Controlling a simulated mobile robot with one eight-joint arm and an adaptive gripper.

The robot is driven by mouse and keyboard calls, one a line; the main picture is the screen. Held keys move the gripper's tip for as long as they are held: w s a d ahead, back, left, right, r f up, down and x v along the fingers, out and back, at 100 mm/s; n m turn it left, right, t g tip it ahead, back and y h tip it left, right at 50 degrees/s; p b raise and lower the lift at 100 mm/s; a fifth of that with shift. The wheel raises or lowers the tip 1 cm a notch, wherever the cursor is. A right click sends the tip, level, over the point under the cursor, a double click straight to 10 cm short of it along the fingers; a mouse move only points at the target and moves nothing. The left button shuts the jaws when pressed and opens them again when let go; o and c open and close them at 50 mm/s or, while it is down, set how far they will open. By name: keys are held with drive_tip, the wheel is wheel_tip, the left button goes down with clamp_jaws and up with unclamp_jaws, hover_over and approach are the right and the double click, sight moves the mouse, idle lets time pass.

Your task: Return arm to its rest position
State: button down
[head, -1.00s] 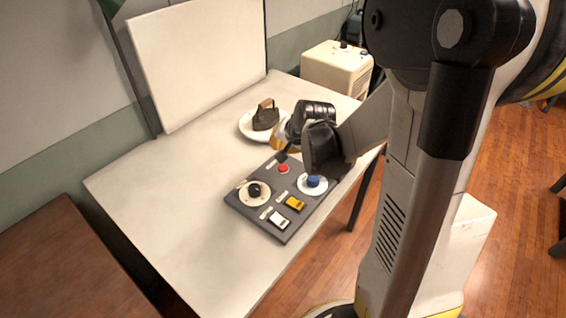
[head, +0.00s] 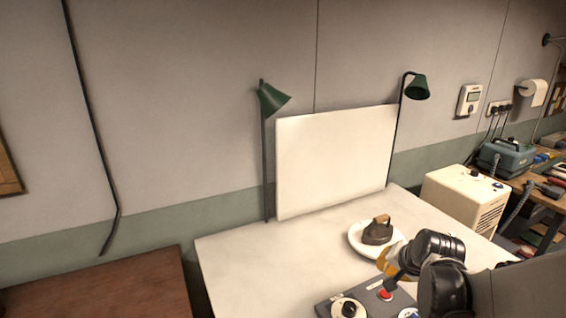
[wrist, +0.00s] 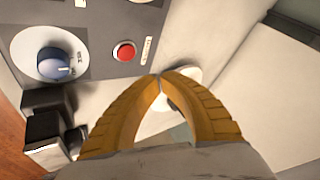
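My gripper (head: 388,262) shows in the head view as yellow fingers over the table, between the control panel (head: 328,309) and the white plate. In the wrist view its yellow fingertips (wrist: 161,77) meet, with nothing seen held between them. The grey panel (wrist: 105,18) carries a red button (wrist: 124,51) and a blue knob (wrist: 55,64), both apart from the fingers. In the head view the red button (head: 386,295) is just below my gripper, and the panel's lower part is cut off by the frame.
An old iron (head: 378,231) rests on the white plate (head: 357,246) close to my gripper. A white board (head: 335,160) stands at the table's back between two green lamps. A cream box (head: 465,200) stands at right. The left of the white table (head: 240,265) is clear.

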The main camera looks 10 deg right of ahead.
drive_tip(key=s+a+r+n, duration=0.4)
drive_tip(key=s+a, duration=0.3)
drive_tip(key=s, duration=0.2)
drive_tip(key=s+a+r+n, duration=0.5)
drive_tip(key=s+a, duration=0.2)
drive_tip(key=s, duration=0.2)
drive_tip(key=shift+s+a+r, duration=0.15)
drive_tip(key=shift+s+r, duration=0.1)
idle(0.6)
